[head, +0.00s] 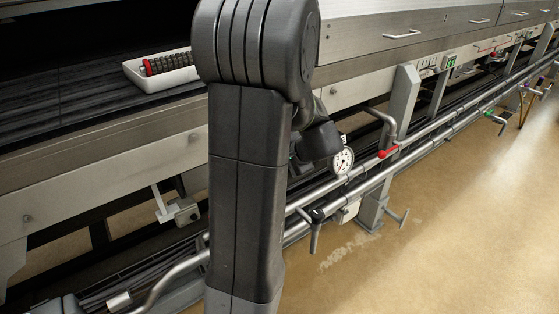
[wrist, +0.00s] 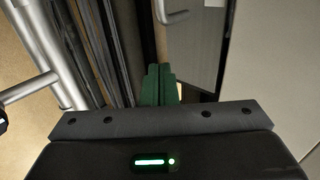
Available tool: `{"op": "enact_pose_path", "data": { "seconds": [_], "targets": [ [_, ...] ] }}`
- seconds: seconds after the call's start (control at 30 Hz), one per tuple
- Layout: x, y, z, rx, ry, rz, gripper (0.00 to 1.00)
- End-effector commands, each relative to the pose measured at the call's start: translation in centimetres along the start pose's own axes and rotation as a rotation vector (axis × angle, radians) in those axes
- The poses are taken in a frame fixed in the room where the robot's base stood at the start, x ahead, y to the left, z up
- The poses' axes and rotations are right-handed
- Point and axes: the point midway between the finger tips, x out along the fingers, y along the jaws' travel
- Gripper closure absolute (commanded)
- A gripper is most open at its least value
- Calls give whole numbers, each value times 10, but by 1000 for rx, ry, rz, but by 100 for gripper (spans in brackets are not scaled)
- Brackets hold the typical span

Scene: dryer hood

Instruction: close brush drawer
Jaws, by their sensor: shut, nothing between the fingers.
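My gripper (wrist: 160,86) shows in the wrist view as two green fingers pressed together, with nothing between them. Just beyond and right of the fingertips is a grey metal panel (wrist: 196,45) with a bent bar handle (wrist: 176,17). I cannot tell whether this panel is the brush drawer's front or how far it stands out, nor whether the fingers touch it. In the head view my arm covers the middle, and the gripper's fingers are hidden. A brush roller (head: 166,64) with red ends lies in a white tray (head: 143,82) on the dark bed at left.
Steel pipes (head: 440,122) run along the machine's lower side, with a red-tipped lever (head: 388,153) and a round gauge (head: 343,161) close to my wrist. Pipes (wrist: 42,50) and dark cables (wrist: 103,50) are left of my fingers. Tan floor (head: 470,220) is open at right.

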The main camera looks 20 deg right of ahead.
Motion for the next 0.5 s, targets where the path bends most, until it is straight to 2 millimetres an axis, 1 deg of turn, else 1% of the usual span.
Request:
{"op": "enact_pose_path", "data": {
  "seconds": [0.03,0.3,0.4,0.5],
  "targets": [
    [-12,-3,-1,-1,3,-2,100],
    [-60,-2,-1,1,4,0,100],
    [-75,-2,-1,1,3,0,100],
    [-84,-1,0,0,1,1,100]
  ]
}}
